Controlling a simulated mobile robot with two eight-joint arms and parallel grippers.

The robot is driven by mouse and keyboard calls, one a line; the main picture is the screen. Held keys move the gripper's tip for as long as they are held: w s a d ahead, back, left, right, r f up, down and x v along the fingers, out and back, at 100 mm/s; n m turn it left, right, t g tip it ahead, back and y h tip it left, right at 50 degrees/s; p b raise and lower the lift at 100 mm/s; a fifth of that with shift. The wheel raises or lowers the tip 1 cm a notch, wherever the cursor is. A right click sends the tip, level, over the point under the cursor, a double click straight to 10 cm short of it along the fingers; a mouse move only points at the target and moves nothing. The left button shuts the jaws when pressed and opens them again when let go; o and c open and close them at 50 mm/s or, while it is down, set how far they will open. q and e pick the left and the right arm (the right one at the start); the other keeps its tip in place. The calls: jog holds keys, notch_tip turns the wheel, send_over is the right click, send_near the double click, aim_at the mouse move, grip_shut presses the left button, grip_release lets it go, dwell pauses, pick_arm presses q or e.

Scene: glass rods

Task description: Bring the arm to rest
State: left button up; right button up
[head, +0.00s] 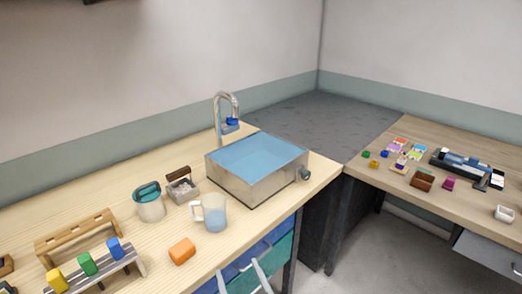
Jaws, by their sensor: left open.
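My left gripper (241,273) shows at the bottom edge of the head view. Its two pale fingers stand apart, with nothing visible between them. They appear in front of the blue and teal drawers (282,248) below the wooden counter (320,168). Most of the hand and the arm are cut off by the frame. I do not see my right gripper.
A metal basin of water (250,188) with a tap (219,115), a measuring jug (214,214), a teal-topped pot (149,205), an orange block (182,251) and wooden racks (80,232) stand on the counter. The right-hand table (440,205) holds a dark tray (467,166) and small items.

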pick_arm(q)
notch_tip(320, 180, up, 10)
jog(key=w+d+m+t+h+p, duration=0.1)
jog(key=w+m+t+h+p, duration=0.2)
jog(key=m+h, duration=0.9)
jog(key=s+a+f+m+g+y+p, duration=0.2)
jog(key=s+a+m+g, duration=0.4)
jog(key=s+m, duration=0.3)
jog(key=s+a+f+m+g+y+p, duration=0.2)
jog(key=s+a+f+m+g+p, duration=0.3)
jog(key=m, duration=1.3)
jog(key=s+a+g, duration=0.1)
jog(key=s+g, duration=0.1)
jog(key=s, duration=0.1)
jog(key=shift+s+a+f+m+g+y+p, duration=0.25)
jog(key=shift+s+f+m+g+y+p, duration=0.05)
jog(key=shift+s+f+y, duration=0.1)
